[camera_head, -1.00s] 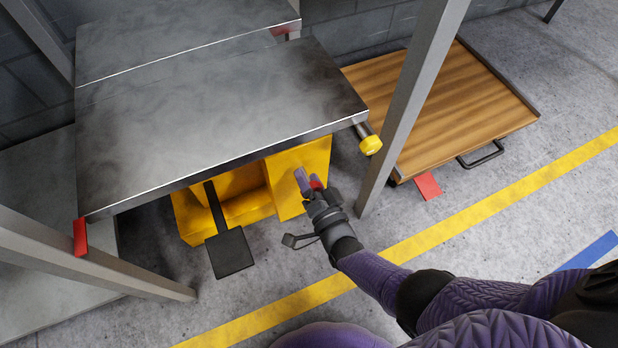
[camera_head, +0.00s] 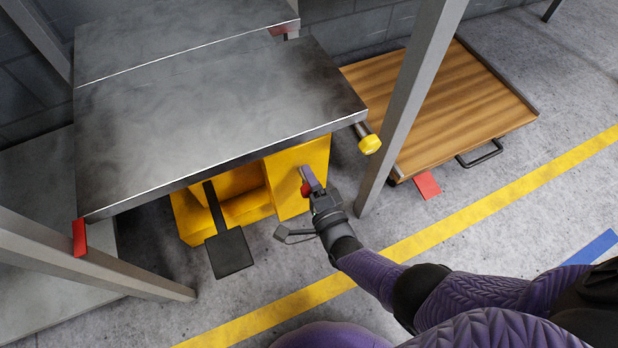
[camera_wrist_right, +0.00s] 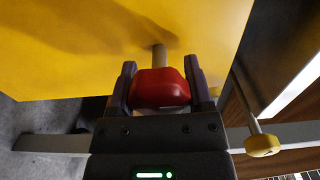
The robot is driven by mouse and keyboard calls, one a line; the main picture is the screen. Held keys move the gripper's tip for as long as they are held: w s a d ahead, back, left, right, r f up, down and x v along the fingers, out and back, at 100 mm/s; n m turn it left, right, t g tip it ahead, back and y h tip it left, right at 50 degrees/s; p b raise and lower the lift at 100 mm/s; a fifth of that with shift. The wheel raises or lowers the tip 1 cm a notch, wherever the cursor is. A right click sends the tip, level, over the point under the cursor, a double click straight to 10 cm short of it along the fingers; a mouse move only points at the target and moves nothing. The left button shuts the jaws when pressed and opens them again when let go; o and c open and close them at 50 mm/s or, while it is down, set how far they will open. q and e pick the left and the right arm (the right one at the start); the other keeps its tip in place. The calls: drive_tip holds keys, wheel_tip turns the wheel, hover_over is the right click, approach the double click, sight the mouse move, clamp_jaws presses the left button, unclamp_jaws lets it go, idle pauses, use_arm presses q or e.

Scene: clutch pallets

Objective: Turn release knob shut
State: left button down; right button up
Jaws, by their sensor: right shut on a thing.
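The red release knob (camera_head: 306,189) sits on a short stem on the front of the yellow housing (camera_head: 300,165), under the grey table top. My right gripper (camera_head: 308,182) is at the knob and shut on it. In the right wrist view the red knob (camera_wrist_right: 160,88) lies between the two dark fingers (camera_wrist_right: 161,90), one on each side. Its pale stem (camera_wrist_right: 159,56) runs into the yellow face behind it. My left gripper is not in view.
A black pedal (camera_head: 229,252) juts out left of the knob. A yellow-tipped handle (camera_head: 370,144) sticks out at the table's right corner. A grey post (camera_head: 410,110) stands right of my gripper, before a wooden platform (camera_head: 470,105).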

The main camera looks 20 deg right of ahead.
drive_tip(key=shift+s+f, duration=0.1)
idle(0.4)
drive_tip(key=o, duration=1.3)
drive_tip(key=shift+s, duration=0.2)
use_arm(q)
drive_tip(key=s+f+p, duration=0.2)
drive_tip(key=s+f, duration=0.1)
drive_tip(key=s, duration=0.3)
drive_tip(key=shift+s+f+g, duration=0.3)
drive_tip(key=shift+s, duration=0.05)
use_arm(e)
drive_tip(key=s, duration=0.9)
drive_tip(key=shift+s+d, duration=0.15)
drive_tip(key=shift+s, duration=0.1)
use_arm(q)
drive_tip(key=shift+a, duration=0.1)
